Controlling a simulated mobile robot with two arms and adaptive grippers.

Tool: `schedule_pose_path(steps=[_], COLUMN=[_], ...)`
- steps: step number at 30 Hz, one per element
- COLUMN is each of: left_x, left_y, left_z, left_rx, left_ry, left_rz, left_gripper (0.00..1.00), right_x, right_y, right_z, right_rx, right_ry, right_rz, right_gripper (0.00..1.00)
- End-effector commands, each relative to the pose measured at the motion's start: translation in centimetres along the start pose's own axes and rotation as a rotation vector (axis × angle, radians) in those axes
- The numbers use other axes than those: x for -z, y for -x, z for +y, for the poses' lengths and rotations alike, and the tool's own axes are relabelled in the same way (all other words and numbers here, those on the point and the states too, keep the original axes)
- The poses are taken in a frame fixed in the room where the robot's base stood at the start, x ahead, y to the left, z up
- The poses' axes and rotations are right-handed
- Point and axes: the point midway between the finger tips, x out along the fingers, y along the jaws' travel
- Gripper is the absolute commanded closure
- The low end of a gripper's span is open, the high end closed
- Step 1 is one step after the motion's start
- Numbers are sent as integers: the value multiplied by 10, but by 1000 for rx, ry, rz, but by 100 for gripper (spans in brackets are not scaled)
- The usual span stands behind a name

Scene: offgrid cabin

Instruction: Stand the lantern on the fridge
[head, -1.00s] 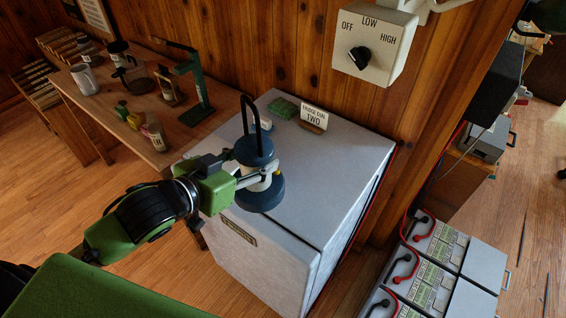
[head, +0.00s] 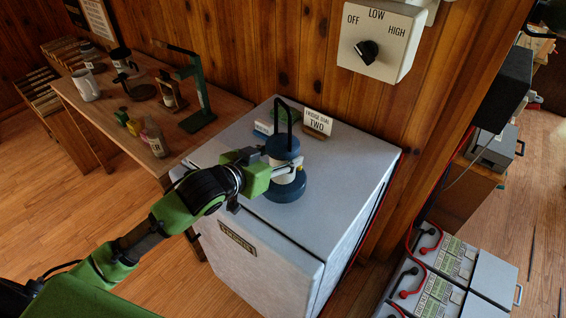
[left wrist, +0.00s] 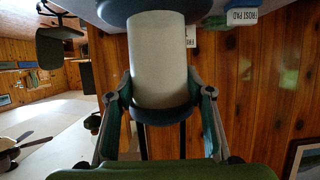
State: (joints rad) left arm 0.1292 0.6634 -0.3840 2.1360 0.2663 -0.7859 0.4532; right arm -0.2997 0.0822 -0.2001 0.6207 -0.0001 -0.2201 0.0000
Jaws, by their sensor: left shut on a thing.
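The lantern (head: 287,188) has a blue-grey base and cap, a pale middle and a dark loop handle. It is upright over the top of the grey-white fridge (head: 340,190). My left gripper (head: 280,171) reaches in from the left and is shut around its pale middle. In the left wrist view, which looks upside down, the pale middle of the lantern (left wrist: 158,60) sits between the fingers of my left gripper (left wrist: 165,92). I cannot tell whether the base touches the fridge top. My right gripper is not in view.
At the back of the fridge top stand a "fridge dial two" sign (head: 317,123), a small white-and-blue block (head: 263,128) and a green item partly behind the handle. A control box (head: 378,38) hangs above. The fridge top is clear to the lantern's right.

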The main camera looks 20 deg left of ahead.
Motion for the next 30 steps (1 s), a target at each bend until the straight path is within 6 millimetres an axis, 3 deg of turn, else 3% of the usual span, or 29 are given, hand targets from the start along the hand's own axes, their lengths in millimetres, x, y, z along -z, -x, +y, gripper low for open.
schedule_pose_path(steps=[5,12,22,23,24,25,30], left_x=[-2,-29,-32,-36,-36,-35,-35], left_y=[-10,-20,-22,-22,-22,-22,-22], left_z=[0,0,0,0,0,0,0], left_rx=[-1,-3,-3,-2,-2,-2,-2], left_ry=[-1,-2,-2,-1,-2,-2,-2], left_rz=[7,6,8,0,0,1,1], left_gripper=[100,100,100,50,39,36,36], right_x=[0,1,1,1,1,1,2], right_y=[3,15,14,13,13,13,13], right_z=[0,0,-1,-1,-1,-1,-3], right_rx=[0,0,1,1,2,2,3], right_ry=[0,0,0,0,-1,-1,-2], right_rz=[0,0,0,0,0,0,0], right_gripper=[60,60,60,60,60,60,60])
